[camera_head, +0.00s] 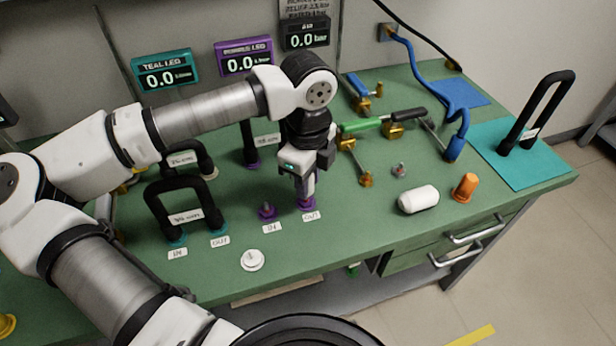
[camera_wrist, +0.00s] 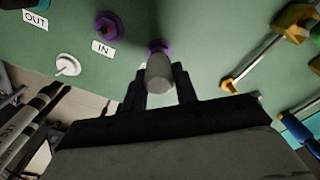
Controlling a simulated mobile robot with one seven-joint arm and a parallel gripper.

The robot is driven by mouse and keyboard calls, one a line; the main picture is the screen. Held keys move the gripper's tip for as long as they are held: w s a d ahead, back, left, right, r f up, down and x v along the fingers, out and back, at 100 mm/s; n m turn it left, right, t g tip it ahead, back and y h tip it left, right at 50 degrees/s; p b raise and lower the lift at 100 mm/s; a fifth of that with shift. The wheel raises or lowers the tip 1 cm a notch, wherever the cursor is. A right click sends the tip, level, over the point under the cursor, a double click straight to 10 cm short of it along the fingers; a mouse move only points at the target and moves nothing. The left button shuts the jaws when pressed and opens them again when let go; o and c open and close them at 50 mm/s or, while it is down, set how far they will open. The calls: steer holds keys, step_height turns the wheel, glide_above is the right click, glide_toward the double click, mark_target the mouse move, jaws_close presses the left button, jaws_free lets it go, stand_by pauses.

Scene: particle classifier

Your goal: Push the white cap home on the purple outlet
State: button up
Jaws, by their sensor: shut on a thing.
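My gripper (camera_head: 304,182) points down over the purple outlet (camera_head: 307,204), which stands behind its "OUT" label. The fingers hide much of the cap in the head view. I cannot tell whether the cap is fully seated or a gap is left.
The purple inlet (camera_head: 267,211) stands just left of the outlet. A white disc with a knob (camera_head: 252,260) lies near the front edge. Black tube loops (camera_head: 185,205) stand at left.

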steer(key=shift+f+b, duration=1.45)
steer(key=shift+b, duration=0.3)
steer(key=o, duration=1)
steer(key=shift+r, duration=0.1)
step_height(320, 180, up, 14)
steer(key=shift+f, duration=0.1)
